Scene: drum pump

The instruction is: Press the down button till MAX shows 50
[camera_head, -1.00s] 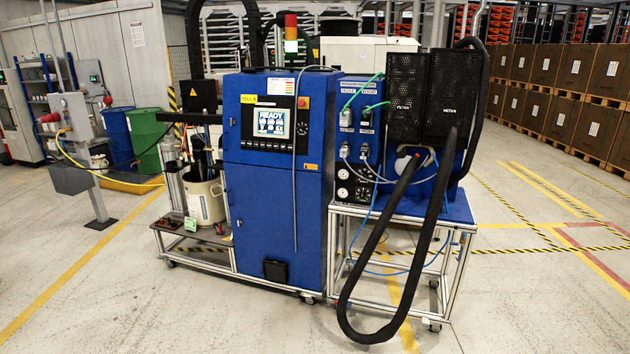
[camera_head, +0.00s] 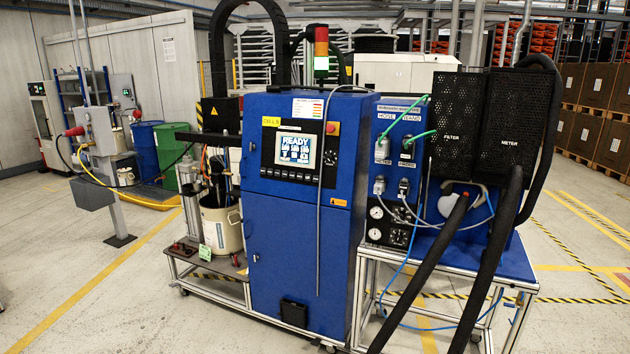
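The blue pump cabinet (camera_head: 300,240) stands in the middle of the head view. On its upper front is a panel with a lit screen (camera_head: 295,150) that reads READY, with several small figures below it that are too small to read. A row of small buttons (camera_head: 298,176) runs under the screen. I cannot make out the down button or the MAX value. My gripper is not in view, and nothing touches the panel.
A blue unit with gauges (camera_head: 388,222) and black FILTER and METER boxes (camera_head: 480,125) stands right of the cabinet, with thick black hoses hanging in front. A white bucket (camera_head: 221,228) stands at the cabinet's left. The floor at the front left (camera_head: 110,300) is clear.

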